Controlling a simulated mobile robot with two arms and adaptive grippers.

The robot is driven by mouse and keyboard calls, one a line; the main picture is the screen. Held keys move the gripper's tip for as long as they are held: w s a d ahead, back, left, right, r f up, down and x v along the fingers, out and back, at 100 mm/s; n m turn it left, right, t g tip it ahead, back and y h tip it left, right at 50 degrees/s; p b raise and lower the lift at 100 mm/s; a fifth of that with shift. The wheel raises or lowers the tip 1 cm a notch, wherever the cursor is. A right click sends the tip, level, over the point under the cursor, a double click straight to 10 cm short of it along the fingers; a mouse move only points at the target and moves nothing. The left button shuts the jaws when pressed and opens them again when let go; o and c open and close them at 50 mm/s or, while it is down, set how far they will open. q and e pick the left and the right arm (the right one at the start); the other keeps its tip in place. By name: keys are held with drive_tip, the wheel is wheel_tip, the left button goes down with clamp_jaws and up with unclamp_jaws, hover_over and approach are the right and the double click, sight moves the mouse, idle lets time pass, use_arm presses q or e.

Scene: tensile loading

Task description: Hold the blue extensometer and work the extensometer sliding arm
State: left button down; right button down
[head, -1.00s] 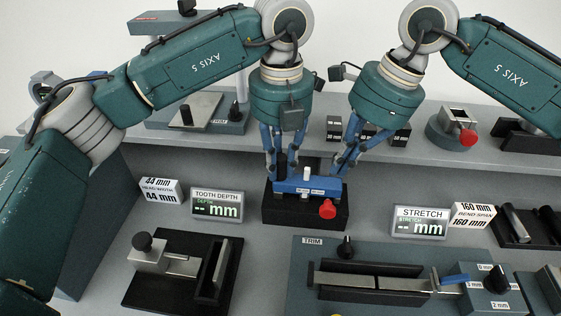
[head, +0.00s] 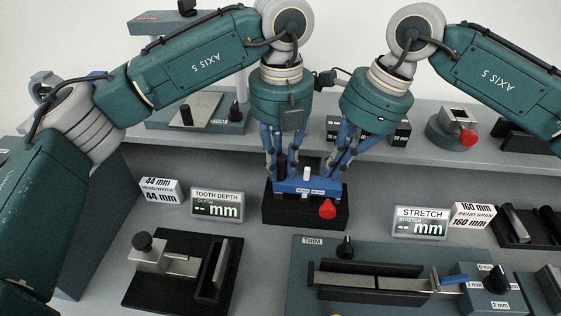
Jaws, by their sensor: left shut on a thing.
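The blue extensometer (head: 292,187) lies on a black block (head: 285,216) in the middle of the bench. It carries a black post at its left end, a small white upright piece (head: 306,173) near its middle and two small white labels. My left gripper (head: 276,172) points down at its left end and is shut on the extensometer. My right gripper (head: 332,173) points down at its right part, just right of the white piece. Its fingertips are partly hidden, and I cannot tell whether they touch anything. I cannot make out for certain which part is the sliding arm.
A red knob (head: 327,208) sits at the block's front right. Displays for tooth depth (head: 217,205) and stretch (head: 420,222) flank the block, both showing dashes. A clamp fixture (head: 150,262) and a trim fixture (head: 375,283) stand in front. A raised shelf runs behind.

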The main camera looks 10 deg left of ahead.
drive_tip(key=shift+a, duration=0.85)
drive_tip(key=shift+a, duration=0.35)
drive_tip(key=shift+s+a, duration=0.15)
drive_tip(key=shift+v, duration=0.9)
drive_tip(key=shift+d+v, duration=0.2)
drive_tip(key=shift+v, duration=0.8)
drive_tip(key=shift+d+v, duration=0.15)
drive_tip(key=shift+v, duration=0.8)
drive_tip(key=shift+d+v, duration=0.2)
drive_tip(key=shift+v, duration=0.8)
drive_tip(key=shift+f, duration=0.15)
drive_tip(key=shift+x, duration=3.4)
